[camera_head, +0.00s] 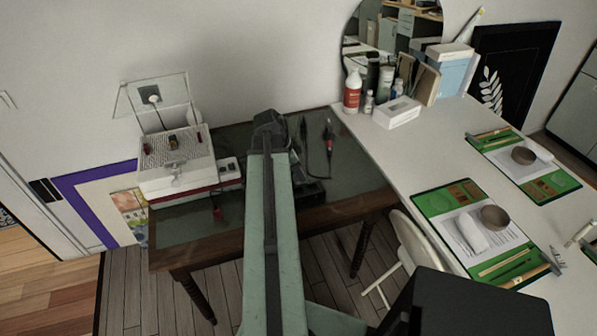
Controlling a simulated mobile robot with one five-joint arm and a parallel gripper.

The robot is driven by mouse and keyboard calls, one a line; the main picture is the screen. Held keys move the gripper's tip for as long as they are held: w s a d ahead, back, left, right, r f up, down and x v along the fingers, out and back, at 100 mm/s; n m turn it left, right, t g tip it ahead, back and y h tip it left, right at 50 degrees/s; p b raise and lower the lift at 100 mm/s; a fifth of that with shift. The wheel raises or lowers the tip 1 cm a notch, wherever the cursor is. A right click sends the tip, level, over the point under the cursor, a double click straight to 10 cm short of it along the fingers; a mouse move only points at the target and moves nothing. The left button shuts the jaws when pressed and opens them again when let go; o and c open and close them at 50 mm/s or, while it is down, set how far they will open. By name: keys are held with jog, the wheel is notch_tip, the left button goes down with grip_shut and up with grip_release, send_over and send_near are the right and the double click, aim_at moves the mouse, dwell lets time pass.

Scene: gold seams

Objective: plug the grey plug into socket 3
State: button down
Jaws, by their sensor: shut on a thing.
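My gripper (270,122) is at the far end of my green arm, over the back part of the dark work table. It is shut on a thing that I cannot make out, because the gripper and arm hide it. I cannot pick out the grey plug anywhere else. A small white block with dark spots (230,169), perhaps a socket strip, sits on the table left of my arm, beside a white and red device. Its openings are too small to number, so I cannot tell which is socket 3.
The white device (177,160) has a raised clear lid (150,93). A black item (309,188) lies partly behind my arm. Dark cables with a red part (329,138) lie to the right. A white table (392,145) with bottles, boxes and green mats stands right; a chair (410,245) is in front.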

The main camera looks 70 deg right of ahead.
aim_at(294, 178)
jog(key=shift+f, duration=0.1)
notch_tip(294, 178, down, 6)
jog(key=b, duration=0.6)
jog(key=shift+r, duration=0.2)
jog(key=shift+f+b, duration=0.55)
jog(key=shift+f, duration=0.05)
dwell(1.5)
jog(key=c, duration=1)
grip_release()
jog(key=p+v, duration=0.7)
jog(key=shift+d+r, duration=0.1)
jog(key=shift+r, duration=0.1)
jog(key=shift+w+a+r+p, duration=0.15)
jog(key=shift+a+r+p, duration=0.05)
jog(key=shift+r+p, duration=0.15)
jog(key=shift+f, duration=0.15)
